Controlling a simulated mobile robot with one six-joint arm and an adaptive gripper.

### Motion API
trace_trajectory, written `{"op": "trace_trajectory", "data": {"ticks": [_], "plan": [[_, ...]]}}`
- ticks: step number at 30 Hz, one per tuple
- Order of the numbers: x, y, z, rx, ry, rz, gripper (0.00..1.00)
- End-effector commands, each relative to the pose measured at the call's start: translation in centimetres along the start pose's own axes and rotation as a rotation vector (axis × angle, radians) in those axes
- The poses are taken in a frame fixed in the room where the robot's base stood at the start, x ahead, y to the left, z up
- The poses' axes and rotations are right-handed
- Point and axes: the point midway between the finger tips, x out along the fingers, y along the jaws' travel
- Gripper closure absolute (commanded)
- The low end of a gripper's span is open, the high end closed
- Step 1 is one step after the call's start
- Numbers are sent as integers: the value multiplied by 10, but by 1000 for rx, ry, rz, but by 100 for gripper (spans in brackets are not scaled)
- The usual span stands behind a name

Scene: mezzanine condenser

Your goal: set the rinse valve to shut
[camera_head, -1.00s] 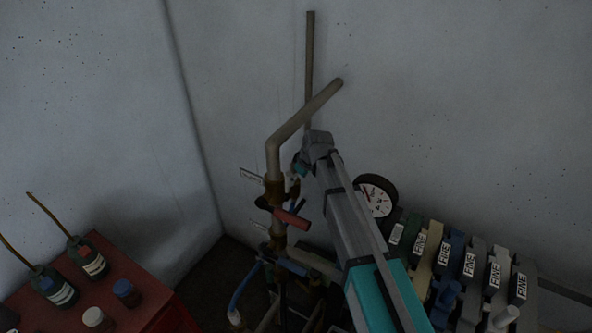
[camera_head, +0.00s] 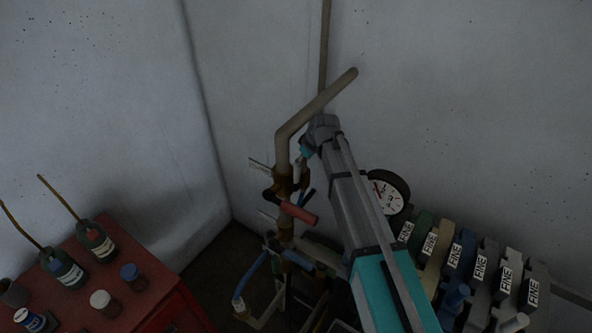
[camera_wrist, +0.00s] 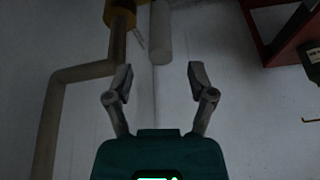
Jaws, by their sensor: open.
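A vertical pipe stack stands in the wall corner, with a brass valve body (camera_head: 284,183) below a bent pipe. A red lever (camera_head: 298,213) sticks out from it toward the lower right. A blue lever (camera_head: 304,262) sits lower on the stack. The small tags beside them are unreadable, so I cannot tell which is the rinse valve. My gripper (camera_head: 305,152) is beside the upper pipe, above the red lever, partly hidden by my arm. In the wrist view my gripper (camera_wrist: 159,76) is open and empty. A pale cylinder (camera_wrist: 160,32) and a brass fitting (camera_wrist: 120,14) lie beyond its fingers.
A round gauge (camera_head: 386,191) and a row of blocks marked FINE (camera_head: 480,268) stand right of my arm. A red cabinet (camera_head: 172,300) with bottles and jars is at lower left. The bent pipe (camera_head: 318,104) runs close to my wrist. Bare walls lie behind.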

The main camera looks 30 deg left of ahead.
Motion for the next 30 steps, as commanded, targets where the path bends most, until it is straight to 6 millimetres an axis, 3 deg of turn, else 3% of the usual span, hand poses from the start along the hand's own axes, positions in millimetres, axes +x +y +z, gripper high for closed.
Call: {"op": "trace_trajectory", "data": {"ticks": [21, 30], "plan": [[57, 2, 2, 1, 0, 1, 29], [68, 2, 1, 2, 0, 1, 29]]}}
